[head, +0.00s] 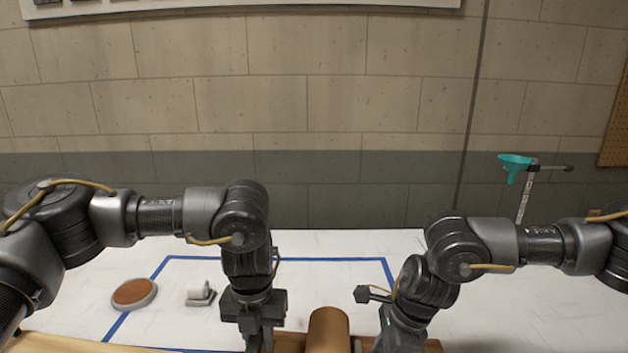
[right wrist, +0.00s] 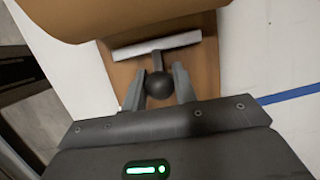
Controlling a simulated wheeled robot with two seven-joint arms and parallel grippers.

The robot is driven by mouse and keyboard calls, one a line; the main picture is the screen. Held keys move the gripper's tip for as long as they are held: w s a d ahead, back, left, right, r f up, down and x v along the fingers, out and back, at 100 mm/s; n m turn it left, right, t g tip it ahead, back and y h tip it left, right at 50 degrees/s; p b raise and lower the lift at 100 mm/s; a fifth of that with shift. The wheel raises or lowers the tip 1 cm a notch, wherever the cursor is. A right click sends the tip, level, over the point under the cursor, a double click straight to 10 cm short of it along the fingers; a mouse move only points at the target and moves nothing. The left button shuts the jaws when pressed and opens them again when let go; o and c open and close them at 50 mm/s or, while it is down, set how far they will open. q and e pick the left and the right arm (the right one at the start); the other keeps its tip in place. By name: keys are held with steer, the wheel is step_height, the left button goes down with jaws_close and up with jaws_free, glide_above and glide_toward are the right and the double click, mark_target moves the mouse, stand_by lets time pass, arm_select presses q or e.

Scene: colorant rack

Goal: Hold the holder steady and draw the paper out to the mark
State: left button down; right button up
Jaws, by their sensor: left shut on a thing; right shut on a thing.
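The brown paper roll (head: 328,330) lies in a wooden holder (head: 290,342) at the bottom edge of the head view; the front of both is cut off. My left gripper (head: 260,343) points down at the holder's left side and is shut on it, its fingertips barely in view. In the right wrist view, my right gripper (right wrist: 160,88) is shut on a dark round knob (right wrist: 159,86). The knob's stem joins a pale bar (right wrist: 156,45) lying across the brown paper (right wrist: 205,62). In the head view the right fingertips are out of frame. I cannot make out the mark.
Blue tape (head: 300,258) outlines an area on the white table (head: 420,245). A round brown-topped dish (head: 134,292) and a small white roll on a grey stand (head: 200,292) sit at left. The table's middle is clear.

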steer(key=shift+s+d, duration=0.1)
steer(key=shift+d, duration=1.2)
steer(key=shift+s+d, duration=0.1)
steer(key=shift+d, duration=0.7)
steer(key=shift+d, duration=0.95)
steer(key=shift+s+d, duration=0.1)
steer(key=shift+d, duration=1)
